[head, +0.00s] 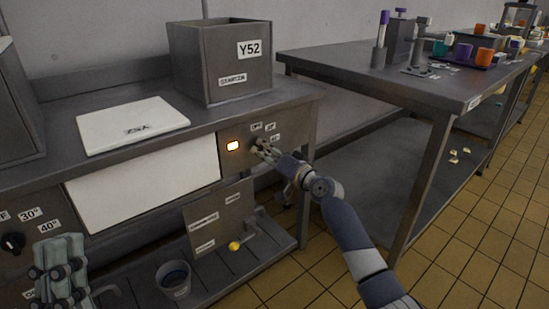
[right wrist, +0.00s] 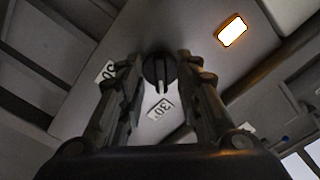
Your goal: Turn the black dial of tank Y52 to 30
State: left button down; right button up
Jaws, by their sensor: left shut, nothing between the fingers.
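Tank Y52 (head: 195,65) is a grey open box on the counter, with a panel (head: 288,135) below it. The black dial (right wrist: 158,70) on that panel lies between my right gripper's fingertips in the right wrist view. Its ridge runs up and down there, the lower end toward a "30°" label (right wrist: 160,109). My right gripper (head: 262,151) is at the panel and largely covers the dial in the head view. Its fingers (right wrist: 158,82) stand apart on both sides of the dial; contact cannot be told. My left gripper (head: 62,250) is shut and empty at the lower left.
A lit lamp (head: 232,146) is left of the dial. Another black dial (head: 13,243) is at the far left. A bucket (head: 173,280) stands below. A table (head: 400,80) with items stands at right.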

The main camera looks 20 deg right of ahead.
jog(key=v, duration=1.1)
jog(key=shift+s, duration=0.4)
